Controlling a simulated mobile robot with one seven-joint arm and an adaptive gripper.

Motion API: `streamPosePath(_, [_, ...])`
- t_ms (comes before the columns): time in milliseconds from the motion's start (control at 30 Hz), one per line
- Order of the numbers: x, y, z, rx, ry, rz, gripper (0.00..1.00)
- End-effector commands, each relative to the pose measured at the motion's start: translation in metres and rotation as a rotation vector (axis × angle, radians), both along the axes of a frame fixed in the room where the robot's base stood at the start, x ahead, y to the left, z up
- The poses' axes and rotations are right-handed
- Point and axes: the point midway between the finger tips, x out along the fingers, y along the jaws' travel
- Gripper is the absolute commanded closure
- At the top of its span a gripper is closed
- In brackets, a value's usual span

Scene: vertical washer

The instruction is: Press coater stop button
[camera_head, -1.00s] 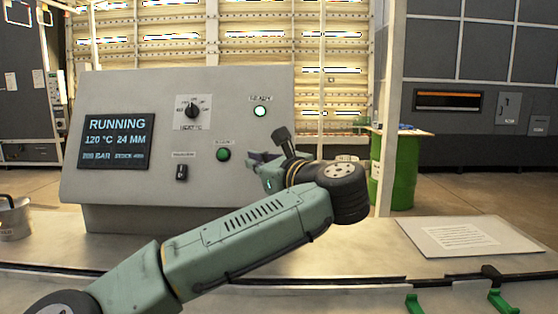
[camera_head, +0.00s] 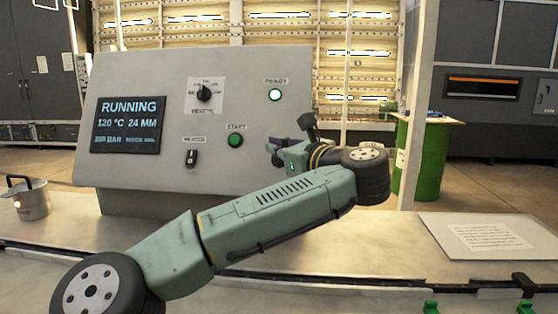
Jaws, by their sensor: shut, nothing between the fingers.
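The grey sloped control panel (camera_head: 135,75) stands on the bench and its display (camera_head: 128,125) reads RUNNING, 120 °C, 24 MM. A green button (camera_head: 235,140) labelled START sits at its lower middle. No stop button can be made out; the panel's lower right is partly hidden behind my gripper and wrist. My gripper (camera_head: 272,150) is shut and empty, in front of the panel to the right of the START button. Whether its fingertips touch the panel cannot be told.
The panel also bears a black rotary knob (camera_head: 204,93), a lit READY lamp (camera_head: 275,95) and a black switch (camera_head: 191,158). A metal pot (camera_head: 33,204) stands at the left. A paper sheet (camera_head: 485,235) lies on the bench at the right; a green drum (camera_head: 427,160) stands behind.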

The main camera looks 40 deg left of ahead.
Motion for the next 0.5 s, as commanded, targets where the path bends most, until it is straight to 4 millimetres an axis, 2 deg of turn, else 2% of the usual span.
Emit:
streamPosePath(300, [0.034,0.021,-0.02,-0.002,0.0,0.0,1.0])
streamPosePath(500, [0.047,0.028,-0.027,0.0,-0.001,-0.001,1.0])
